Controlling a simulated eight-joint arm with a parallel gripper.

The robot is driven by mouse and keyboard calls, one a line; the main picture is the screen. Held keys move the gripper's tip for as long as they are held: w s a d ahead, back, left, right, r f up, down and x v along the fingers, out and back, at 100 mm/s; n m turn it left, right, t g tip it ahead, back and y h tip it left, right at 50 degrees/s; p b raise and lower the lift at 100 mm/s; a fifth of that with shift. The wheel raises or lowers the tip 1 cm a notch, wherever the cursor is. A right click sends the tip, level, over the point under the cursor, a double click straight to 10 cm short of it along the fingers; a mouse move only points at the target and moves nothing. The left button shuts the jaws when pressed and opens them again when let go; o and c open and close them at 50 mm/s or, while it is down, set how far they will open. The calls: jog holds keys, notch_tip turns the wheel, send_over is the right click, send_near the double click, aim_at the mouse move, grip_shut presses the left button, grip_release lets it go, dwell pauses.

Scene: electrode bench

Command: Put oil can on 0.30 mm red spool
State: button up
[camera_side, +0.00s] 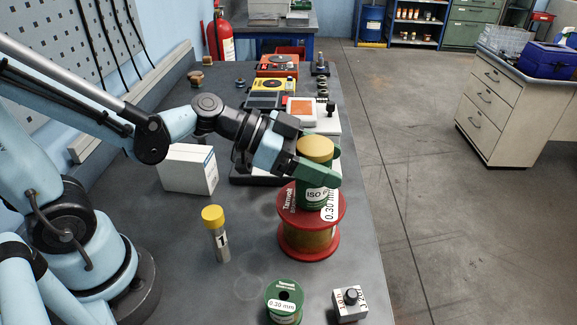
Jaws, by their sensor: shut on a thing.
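The oil can (314,194) is green with a yellow top and a label reading "ISO". It stands upright at the top of the red spool (296,215), whose label reads 0.30 mm. My gripper (322,166) is shut on the oil can, its green fingers on either side of it just below the yellow top. The can's base appears to be at the spool's upper flange; I cannot tell whether it touches.
A green 0.30 mm spool (284,304) and a small switch box (350,303) stand at the front. A yellow-capped cylinder (217,240) marked 1 stands left of the red spool. A white box (188,169) is behind it. The bench's right edge (367,190) is close to the red spool.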

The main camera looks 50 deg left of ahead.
jog(key=shift+f, duration=0.15)
jog(key=o, duration=1.4)
jog(key=shift+r, duration=0.2)
jog(key=v, duration=1.2)
jog(key=shift+w+a+f+n+g+y, duration=0.25)
jog(key=shift+a+f+n+y, duration=0.8)
jog(key=shift+n+y, duration=0.65)
jog(key=shift+w+a+f+n+g+y, duration=0.15)
jog(key=shift+a+f+n+g+y, duration=0.2)
jog(key=shift+a+f+n+y, duration=0.8)
jog(key=shift+w+a+f+n+g+y, duration=0.3)
jog(key=shift+a+f+n+y, duration=0.65)
jog(key=shift+n+y, duration=1.2)
